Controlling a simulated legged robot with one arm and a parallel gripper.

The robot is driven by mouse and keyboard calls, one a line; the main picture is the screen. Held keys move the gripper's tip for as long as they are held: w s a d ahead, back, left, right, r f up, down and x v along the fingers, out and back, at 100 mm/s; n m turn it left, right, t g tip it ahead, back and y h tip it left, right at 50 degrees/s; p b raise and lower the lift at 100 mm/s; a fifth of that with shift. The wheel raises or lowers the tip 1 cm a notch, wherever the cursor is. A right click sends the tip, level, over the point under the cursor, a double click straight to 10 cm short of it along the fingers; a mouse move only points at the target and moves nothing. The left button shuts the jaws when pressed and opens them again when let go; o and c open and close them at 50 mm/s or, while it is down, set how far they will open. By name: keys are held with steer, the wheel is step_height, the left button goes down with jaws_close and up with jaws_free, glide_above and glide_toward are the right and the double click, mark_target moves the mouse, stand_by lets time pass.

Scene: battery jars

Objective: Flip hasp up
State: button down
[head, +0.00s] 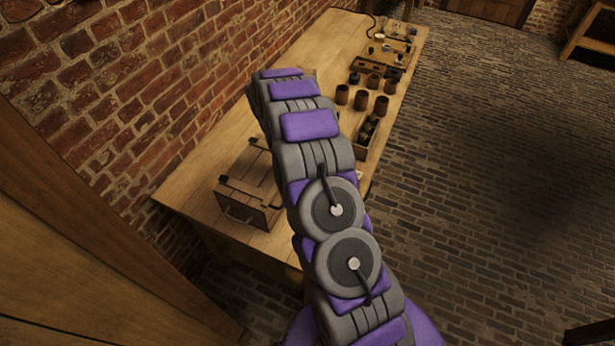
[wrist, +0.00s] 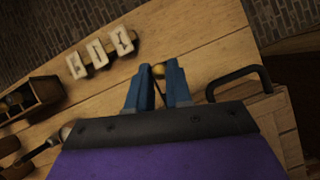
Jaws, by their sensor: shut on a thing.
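My gripper (wrist: 158,82) shows in the wrist view with two blue fingers close together. A small brass-coloured round piece (wrist: 157,71) sits between the fingertips, and the fingers are shut on it. Whether this piece belongs to the hasp cannot be told. A wooden box (wrist: 283,118) with a black handle (wrist: 238,74) is just right of the fingers. In the head view, a wooden box (head: 245,208) with dark metal fittings and a front handle stands on the near end of the bench. My arm hides my gripper there. No hasp can be clearly made out.
The long wooden bench (head: 190,185) runs along a brick wall. Several dark jars (head: 361,99) and small trays stand farther along it. In the wrist view, pale blocks (wrist: 97,52) and a dark open box (wrist: 30,97) lie to the left. The brick floor right of the bench is clear.

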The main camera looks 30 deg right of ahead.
steer(key=shift+w+a+r+g+h, duration=0.2)
steer(key=shift+r+g+h, duration=0.1)
steer(key=shift+g, duration=0.2)
steer(key=c, duration=1)
jaws_free()
steer(key=shift+r, duration=0.1)
steer(key=p+v, duration=1)
steer(key=v, duration=0.7)
steer(key=shift+w+a+p, duration=0.15)
steer(key=shift+a+p, duration=0.05)
steer(key=shift+p, duration=0.2)
